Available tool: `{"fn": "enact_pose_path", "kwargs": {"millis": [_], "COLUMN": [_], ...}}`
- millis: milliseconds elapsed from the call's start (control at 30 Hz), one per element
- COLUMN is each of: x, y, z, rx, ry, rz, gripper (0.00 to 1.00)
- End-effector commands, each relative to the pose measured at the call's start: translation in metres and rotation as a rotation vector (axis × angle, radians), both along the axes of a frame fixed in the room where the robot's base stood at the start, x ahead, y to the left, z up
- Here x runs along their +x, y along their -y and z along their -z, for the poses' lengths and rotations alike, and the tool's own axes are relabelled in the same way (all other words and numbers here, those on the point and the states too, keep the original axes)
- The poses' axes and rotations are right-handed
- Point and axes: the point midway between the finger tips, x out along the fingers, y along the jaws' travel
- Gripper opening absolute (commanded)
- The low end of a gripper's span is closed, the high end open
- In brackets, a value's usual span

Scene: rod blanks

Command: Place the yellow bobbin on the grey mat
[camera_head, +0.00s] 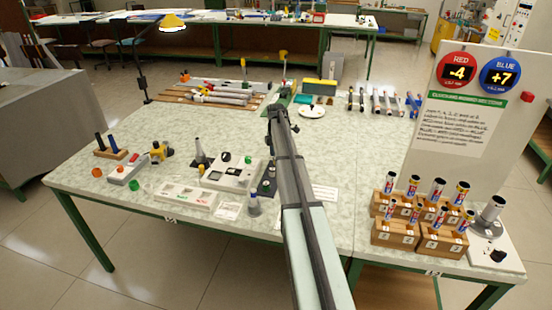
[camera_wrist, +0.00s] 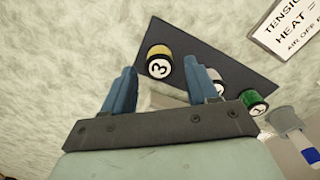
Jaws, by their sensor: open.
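In the wrist view, a yellow-rimmed bobbin (camera_wrist: 159,62) marked 3 stands at the edge of a dark grey mat (camera_wrist: 205,50). A silver bobbin (camera_wrist: 218,88) and a green bobbin (camera_wrist: 254,101) stand in line with it, the silver one partly hidden by a finger. My gripper (camera_wrist: 160,72) is open and empty, its two blue fingers to either side of the yellow bobbin in the picture. I cannot tell how far above it they are. In the head view my arm hides part of this area, and the dark mat shows just left of it.
A white sign (camera_wrist: 288,28) lies beside the mat, and a grey bottle (camera_wrist: 285,118) stands near the green bobbin. Head view: a white tray (camera_head: 232,172) to the left, wooden blocks holding rods (camera_head: 394,232) at right, pipes on a rack (camera_head: 215,95) at the back.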

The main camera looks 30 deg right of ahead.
Motion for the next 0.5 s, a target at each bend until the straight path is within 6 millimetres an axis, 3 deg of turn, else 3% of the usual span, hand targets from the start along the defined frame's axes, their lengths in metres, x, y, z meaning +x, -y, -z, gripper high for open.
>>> {"fn": "enact_pose_path", "kwargs": {"millis": [300,500], "x": [0.001,0.0], "y": [0.0,0.0], "z": [-0.06,-0.09], "rx": [-0.001,0.0], "ry": [0.002,0.001], "rz": [0.0,0.0], "gripper": [0.59,0.59]}}
